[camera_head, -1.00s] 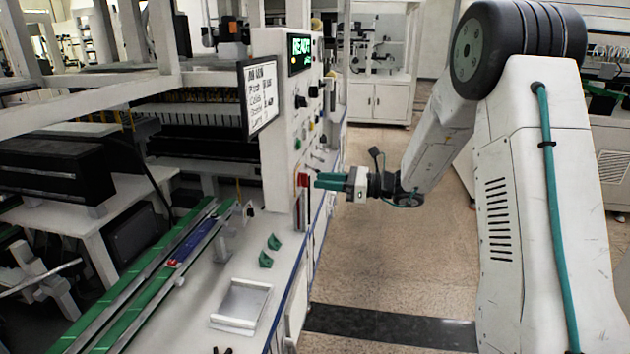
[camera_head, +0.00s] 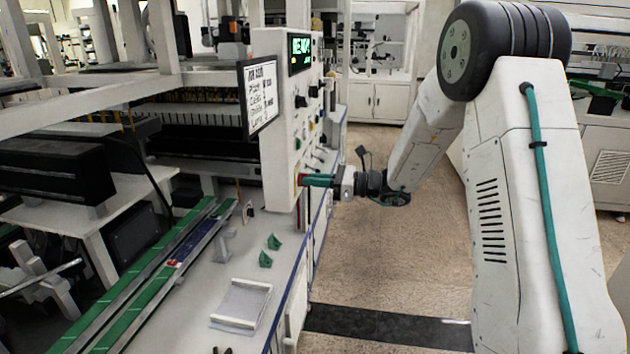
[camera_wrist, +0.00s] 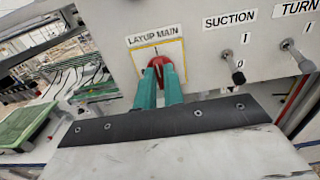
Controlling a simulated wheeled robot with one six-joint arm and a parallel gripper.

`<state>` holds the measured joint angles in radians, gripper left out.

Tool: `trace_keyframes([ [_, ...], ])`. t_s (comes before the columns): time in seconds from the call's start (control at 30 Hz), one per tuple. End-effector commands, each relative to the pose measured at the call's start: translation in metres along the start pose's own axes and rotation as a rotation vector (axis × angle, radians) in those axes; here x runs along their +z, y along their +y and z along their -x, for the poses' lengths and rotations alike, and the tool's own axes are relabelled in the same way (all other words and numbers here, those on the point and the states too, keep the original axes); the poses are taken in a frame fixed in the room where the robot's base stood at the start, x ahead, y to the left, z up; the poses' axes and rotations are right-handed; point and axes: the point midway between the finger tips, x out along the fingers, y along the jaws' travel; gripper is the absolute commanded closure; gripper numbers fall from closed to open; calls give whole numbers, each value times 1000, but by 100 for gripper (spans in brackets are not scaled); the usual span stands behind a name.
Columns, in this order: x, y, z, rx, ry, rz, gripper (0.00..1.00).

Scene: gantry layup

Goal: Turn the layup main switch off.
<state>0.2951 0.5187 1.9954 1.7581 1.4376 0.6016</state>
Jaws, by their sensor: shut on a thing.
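The layup main switch is a red rotary handle (camera_wrist: 159,64) on a yellow-edged plate under the label "LAYUP MAIN" in the wrist view. My gripper (camera_wrist: 161,72) has its two green fingers around the red handle, shut on it. In the head view my gripper (camera_head: 305,180) reaches from the right to the lower part of the white control panel (camera_head: 276,150). There the fingers hide most of the handle. The fingers cover its lower part in the wrist view, so its exact angle is hard to tell.
A "SUCTION" toggle lever (camera_wrist: 236,72) and a "TURN" toggle lever (camera_wrist: 300,60) stick out right of the main switch. A hanging sign (camera_head: 260,95) and a lit green display (camera_head: 300,52) are on the panel.

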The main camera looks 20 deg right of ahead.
Motion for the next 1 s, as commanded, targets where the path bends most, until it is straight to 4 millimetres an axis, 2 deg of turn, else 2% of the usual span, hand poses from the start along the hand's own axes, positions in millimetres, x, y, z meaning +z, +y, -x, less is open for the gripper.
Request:
trace_keyframes([
  [0.37, -1, 2, 0, 2, 1, 194, 100],
  [1.0, -3, 4, 1, 3, 2, 796, 100],
])
